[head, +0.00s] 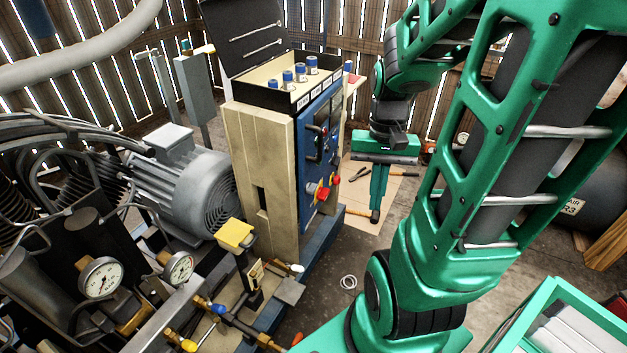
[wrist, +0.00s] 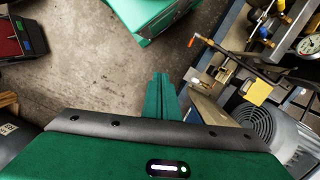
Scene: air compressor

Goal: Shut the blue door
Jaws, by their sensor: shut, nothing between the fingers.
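The blue door (head: 309,178) is the blue front face of the beige control cabinet (head: 262,165). It carries a black handle, gauges, and red and yellow knobs. I cannot tell whether it is flush with the cabinet or slightly ajar. My gripper (head: 376,212) is to the right of the door in the head view, apart from it, with its fingers pointing down. Its fingers are together and empty.
The black lid (head: 240,35) on top of the cabinet stands open. A grey motor (head: 180,180), gauges and pipes lie to the cabinet's left. A board with tools (head: 355,205) lies on the floor behind my gripper.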

